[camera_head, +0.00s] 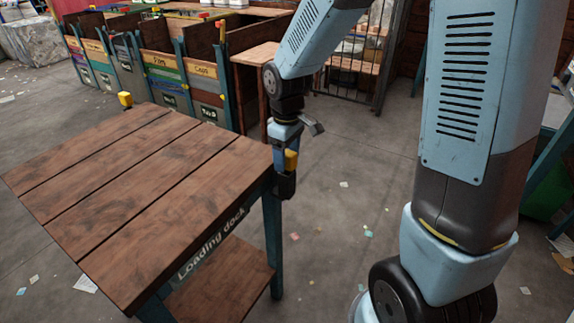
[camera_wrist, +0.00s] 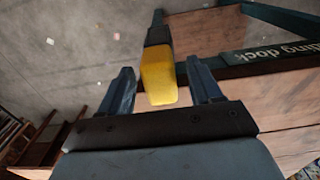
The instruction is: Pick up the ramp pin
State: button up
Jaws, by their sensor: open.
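A yellow ramp pin (camera_head: 291,160) sits at the right corner of the wooden loading dock table (camera_head: 120,190), in a dark holder. In the wrist view the yellow pin (camera_wrist: 158,78) stands between the two blue fingers of my gripper (camera_wrist: 160,68). The fingers are open, with a gap visible on each side of the pin. In the head view my gripper (camera_head: 281,155) points down at that corner, and its fingers partly hide the pin. A second, similar yellow piece (camera_head: 125,99) sits at the table's far corner.
Wooden sorting bins (camera_head: 180,75) with labels stand behind the table. A lower shelf (camera_head: 225,285) lies under the tabletop. The floor right of the table is open, with small paper scraps. The tabletop is bare.

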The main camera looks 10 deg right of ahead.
jog(key=shift+c, duration=0.2)
grip_shut()
dwell(0.5)
